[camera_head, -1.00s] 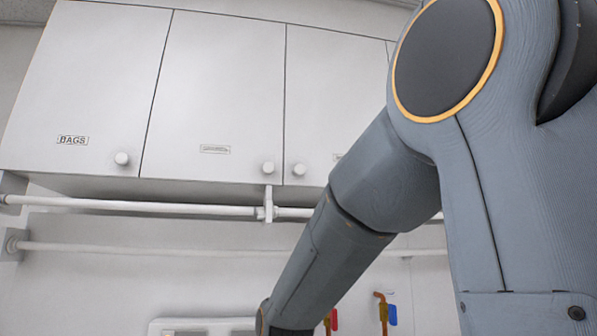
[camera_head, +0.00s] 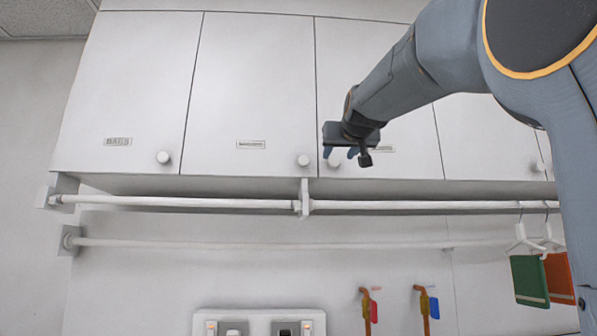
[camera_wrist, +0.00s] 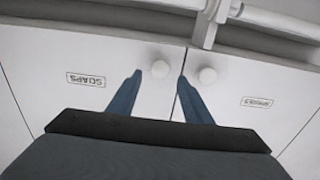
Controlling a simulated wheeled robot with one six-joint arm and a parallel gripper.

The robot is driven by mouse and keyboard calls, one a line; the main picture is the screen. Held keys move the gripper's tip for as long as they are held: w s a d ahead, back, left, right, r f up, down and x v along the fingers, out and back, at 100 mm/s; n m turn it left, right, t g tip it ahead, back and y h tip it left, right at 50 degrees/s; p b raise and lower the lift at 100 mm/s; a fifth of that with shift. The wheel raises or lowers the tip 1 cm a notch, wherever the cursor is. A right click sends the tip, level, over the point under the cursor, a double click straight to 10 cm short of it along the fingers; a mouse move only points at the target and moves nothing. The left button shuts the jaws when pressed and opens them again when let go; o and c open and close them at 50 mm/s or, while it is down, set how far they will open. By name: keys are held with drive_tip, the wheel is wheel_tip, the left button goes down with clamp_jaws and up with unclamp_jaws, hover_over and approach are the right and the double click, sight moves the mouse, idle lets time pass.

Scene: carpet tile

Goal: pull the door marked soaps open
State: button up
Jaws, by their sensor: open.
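The door marked SOAPS (camera_wrist: 60,55) is a flat white cabinet door; its label is upside down in the wrist view. In the head view it is the third door from the left (camera_head: 375,60), partly covered by my arm. Its round white knob (camera_wrist: 160,67) shows between my fingertips in the wrist view, and just below them in the head view (camera_head: 335,164). My gripper (camera_wrist: 160,76), also in the head view (camera_head: 340,153), is open with blue fingers pointing at the knob. I cannot tell whether the fingers reach around it. The door looks closed.
The neighbouring door's knob (camera_wrist: 207,75) is close beside one finger. The door marked BAGS (camera_head: 120,80) is at the far left. A white rail (camera_head: 400,205) with a bracket (camera_head: 304,198) runs just below the cabinets. Green (camera_head: 529,280) and orange cloths hang at the right.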

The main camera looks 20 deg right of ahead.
sight(335, 159)
drive_tip(key=shift+p+x, duration=0.6)
drive_tip(key=shift+x, duration=1.75)
clamp_jaws()
